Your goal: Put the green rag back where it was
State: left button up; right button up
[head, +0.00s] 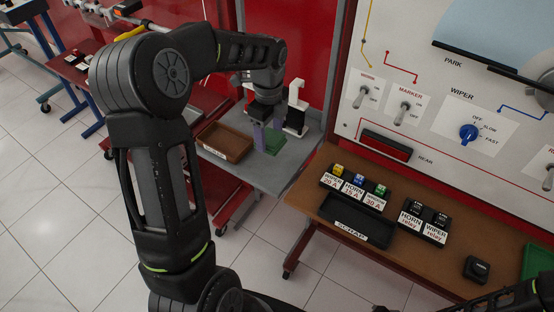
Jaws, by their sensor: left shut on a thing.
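The green rag (273,142) shows as a small green patch at the grey table, just under my left gripper (262,132). My left gripper points down and is shut on the rag; its fingers partly hide it. I cannot tell whether the rag touches the table top. My right gripper is not in view; only dark parts of my right arm show at the bottom right corner.
A brown tray (225,142) lies left of the rag on the grey table (253,180). A white and black stand (296,110) is close on the right. A brown bench (430,255) holds fuses, relays, a black scrap tray (356,218) and a green item (538,262).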

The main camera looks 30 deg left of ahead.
pick_arm(q)
jog(key=shift+s+r, duration=0.1)
jog(key=shift+s, duration=0.15)
jog(key=shift+w+f, duration=0.1)
jog(key=shift+f, duration=3.05)
jog(key=shift+f+p, duration=0.4)
jog(key=shift+f, duration=1.5)
jog(key=o, duration=1.2)
jog(key=shift+r, duration=0.15)
notch_tip(320, 180, up, 12)
jog(key=shift+f+b, duration=0.1)
jog(key=shift+b, duration=0.2)
